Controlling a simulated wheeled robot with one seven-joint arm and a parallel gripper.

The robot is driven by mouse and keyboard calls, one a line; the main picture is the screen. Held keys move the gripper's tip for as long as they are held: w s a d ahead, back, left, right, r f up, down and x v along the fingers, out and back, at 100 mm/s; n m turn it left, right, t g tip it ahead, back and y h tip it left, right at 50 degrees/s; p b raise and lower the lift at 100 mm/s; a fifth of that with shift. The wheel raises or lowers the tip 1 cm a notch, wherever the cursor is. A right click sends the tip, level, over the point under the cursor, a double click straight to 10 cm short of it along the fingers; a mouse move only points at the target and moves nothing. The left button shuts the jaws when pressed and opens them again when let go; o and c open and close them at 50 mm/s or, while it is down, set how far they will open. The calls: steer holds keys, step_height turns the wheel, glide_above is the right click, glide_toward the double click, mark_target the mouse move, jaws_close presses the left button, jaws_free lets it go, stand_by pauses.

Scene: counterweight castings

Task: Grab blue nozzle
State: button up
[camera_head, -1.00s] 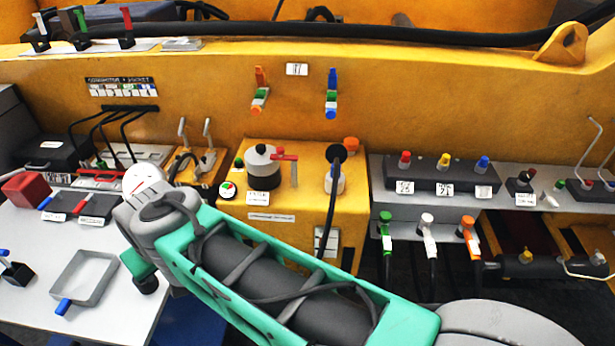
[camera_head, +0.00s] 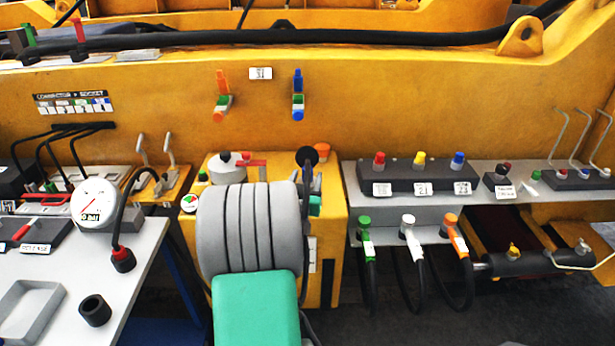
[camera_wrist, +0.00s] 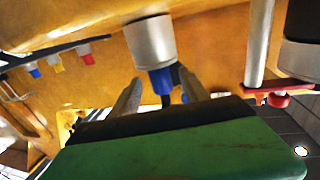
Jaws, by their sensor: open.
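The blue nozzle (camera_wrist: 160,81) shows in the wrist view as a blue collar at the end of a pale grey cylinder (camera_wrist: 150,42). A dark part shows beside the blue. My gripper (camera_wrist: 159,78) is open, with one finger on each side of the blue part in the picture; I cannot tell whether either finger touches it. In the head view my grey and green arm hides most of the nozzle's place on the yellow box (camera_head: 328,230). A black hose end (camera_head: 307,157) shows above there.
Another blue-tipped fitting (camera_head: 298,100) and an orange one (camera_head: 221,100) are on the yellow wall. A red-handled lever (camera_wrist: 268,97) is close at right in the wrist view. A button box (camera_head: 418,176) and green, white and orange nozzles (camera_head: 408,228) stand to the right.

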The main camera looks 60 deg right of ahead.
steer(key=x, duration=0.2)
steer(key=shift+w+d, duration=0.1)
steer(key=shift+d, duration=0.2)
steer(key=shift+c, duration=0.2)
jaws_close()
